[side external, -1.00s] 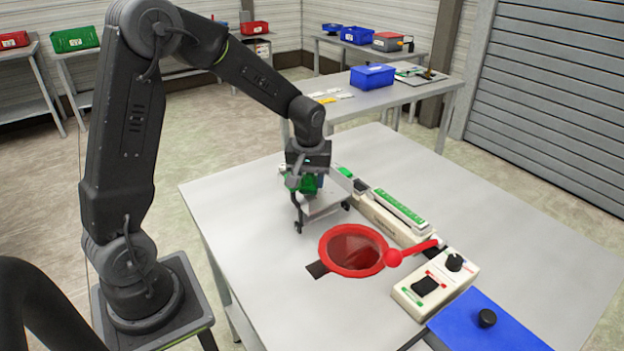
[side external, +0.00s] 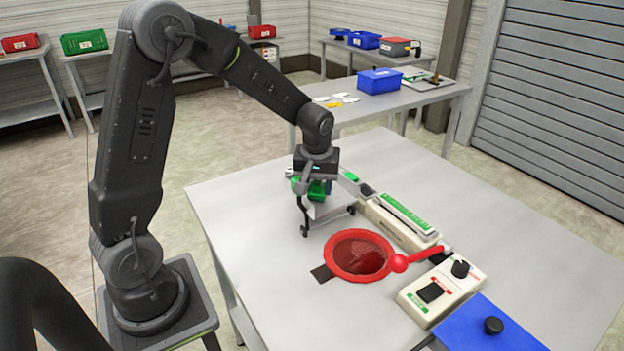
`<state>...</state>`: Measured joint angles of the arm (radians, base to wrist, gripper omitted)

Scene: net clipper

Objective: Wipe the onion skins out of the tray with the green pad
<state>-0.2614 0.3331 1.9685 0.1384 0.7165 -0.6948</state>
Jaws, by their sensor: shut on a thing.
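My gripper (side external: 312,180) points down at the far left part of the table. It is shut on a green thing (side external: 317,190), which looks like the green pad, though the fingers partly hide it. Directly below is a small pale metal tray (side external: 328,211) on dark feet. My gripper and the pad cover its back part. I cannot tell whether the pad touches the tray floor. No onion skins can be made out at this size.
A red ring with a dark red net (side external: 334,272) lies in front of the tray, with a red ball-ended lever beside it. A long cream device (side external: 385,219), a control box (side external: 440,291) and a blue panel (side external: 486,325) line the right. The table's front left is clear.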

